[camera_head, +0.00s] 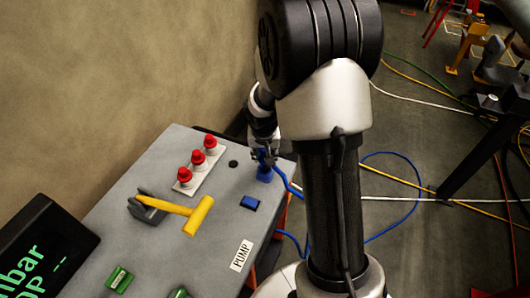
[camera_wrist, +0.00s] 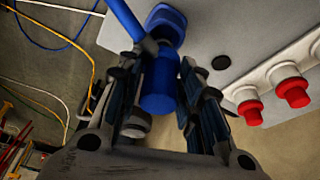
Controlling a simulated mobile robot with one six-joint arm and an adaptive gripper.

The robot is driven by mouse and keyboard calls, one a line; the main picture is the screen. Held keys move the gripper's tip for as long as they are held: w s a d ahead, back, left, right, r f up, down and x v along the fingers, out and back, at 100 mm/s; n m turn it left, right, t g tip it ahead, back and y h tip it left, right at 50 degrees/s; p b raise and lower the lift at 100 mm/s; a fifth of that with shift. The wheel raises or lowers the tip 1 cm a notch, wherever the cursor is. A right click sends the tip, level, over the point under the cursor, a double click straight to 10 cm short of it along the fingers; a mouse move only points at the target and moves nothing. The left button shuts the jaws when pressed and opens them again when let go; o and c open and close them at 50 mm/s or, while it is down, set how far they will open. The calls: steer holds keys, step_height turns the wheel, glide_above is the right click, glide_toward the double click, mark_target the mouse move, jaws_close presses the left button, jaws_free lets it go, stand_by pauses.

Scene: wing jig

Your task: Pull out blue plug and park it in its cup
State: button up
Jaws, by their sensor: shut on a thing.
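The blue plug (camera_wrist: 159,82) is a blue cylinder between the two fingers of my gripper (camera_wrist: 157,95) in the wrist view. My gripper is shut on it. A blue cable (camera_wrist: 127,18) runs from the plug toward the upper left. A rounded blue fitting (camera_wrist: 168,22) on the grey panel shows just beyond the plug; whether the two touch I cannot tell. In the head view my gripper (camera_head: 264,152) is at the panel's far right corner, over blue parts (camera_head: 264,174). A separate blue block (camera_head: 250,203) sits nearer on the panel. Which blue part is the cup is unclear.
On the grey panel (camera_head: 225,235), several red buttons (camera_head: 198,158) stand on a white strip left of my gripper. A yellow-handled lever (camera_head: 185,210) and green parts (camera_head: 119,279) are nearer. A black disc (camera_head: 233,163) lies close by. Loose cables cross the floor at right.

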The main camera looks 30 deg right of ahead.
steer(key=shift+f+b, duration=1.95)
steer(key=shift+b, duration=0.35)
stand_by(0.7)
steer(key=o, duration=1.1)
steer(key=shift+s, duration=0.1)
steer(key=shift+v, duration=6.05)
